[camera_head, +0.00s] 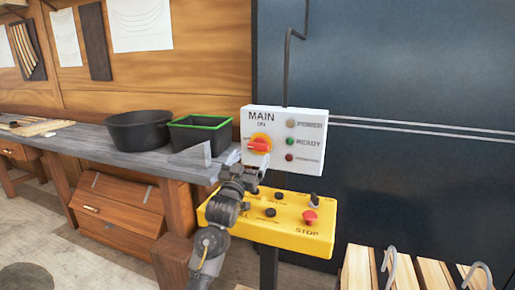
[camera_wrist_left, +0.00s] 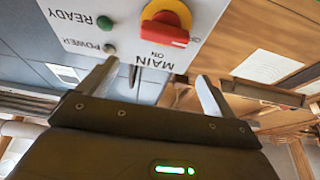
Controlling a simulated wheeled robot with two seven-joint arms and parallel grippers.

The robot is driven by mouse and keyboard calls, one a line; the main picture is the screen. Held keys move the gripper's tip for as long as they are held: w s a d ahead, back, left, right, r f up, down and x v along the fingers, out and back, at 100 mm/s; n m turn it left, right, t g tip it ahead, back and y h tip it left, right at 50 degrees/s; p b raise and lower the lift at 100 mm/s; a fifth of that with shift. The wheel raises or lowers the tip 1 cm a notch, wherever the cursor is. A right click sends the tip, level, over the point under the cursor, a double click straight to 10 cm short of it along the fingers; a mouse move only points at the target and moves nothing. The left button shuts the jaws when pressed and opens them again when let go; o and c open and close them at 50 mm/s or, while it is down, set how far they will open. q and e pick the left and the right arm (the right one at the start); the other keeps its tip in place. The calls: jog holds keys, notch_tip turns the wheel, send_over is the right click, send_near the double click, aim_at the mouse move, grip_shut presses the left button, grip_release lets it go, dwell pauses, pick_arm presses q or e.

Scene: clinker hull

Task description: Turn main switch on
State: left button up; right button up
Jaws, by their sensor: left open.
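The main switch (camera_head: 259,145) is a red handle on a yellow round plate, on a white panel marked MAIN. Its handle lies level, with its pointed end toward the OFF mark on the left; ON is above. In the left wrist view the switch (camera_wrist_left: 167,25) shows upside down at the top. My left gripper (camera_head: 243,163) is open and empty, just below and in front of the switch. In the left wrist view its two fingers (camera_wrist_left: 158,72) stand apart below the handle, not visibly touching it. My right gripper is not in view.
The white panel (camera_head: 312,160) has POWER, READY and a third lamp; the READY lamp (camera_head: 290,141) is green. Below is a yellow box (camera_head: 285,232) with a red STOP button (camera_head: 310,216) and small knobs. A bench (camera_head: 95,140) with a black tub (camera_head: 138,130) and green-rimmed bin (camera_head: 200,135) stands left.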

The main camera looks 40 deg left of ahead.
aim_at(257, 148)
pick_arm(q)
jog(key=w, duration=0.2)
jog(key=w+a+p, duration=0.1)
jog(key=w, duration=0.1)
jog(key=w+a, duration=0.1)
jog(key=w, duration=0.1)
jog(key=shift+w+a+r, duration=0.1)
jog(key=shift+w+a, duration=0.15)
jog(key=shift+w, duration=0.15)
jog(key=shift+w+a+r+p, duration=0.15)
jog(key=shift+w+p, duration=0.25)
jog(key=shift+p, duration=0.1)
jog(key=c, duration=1)
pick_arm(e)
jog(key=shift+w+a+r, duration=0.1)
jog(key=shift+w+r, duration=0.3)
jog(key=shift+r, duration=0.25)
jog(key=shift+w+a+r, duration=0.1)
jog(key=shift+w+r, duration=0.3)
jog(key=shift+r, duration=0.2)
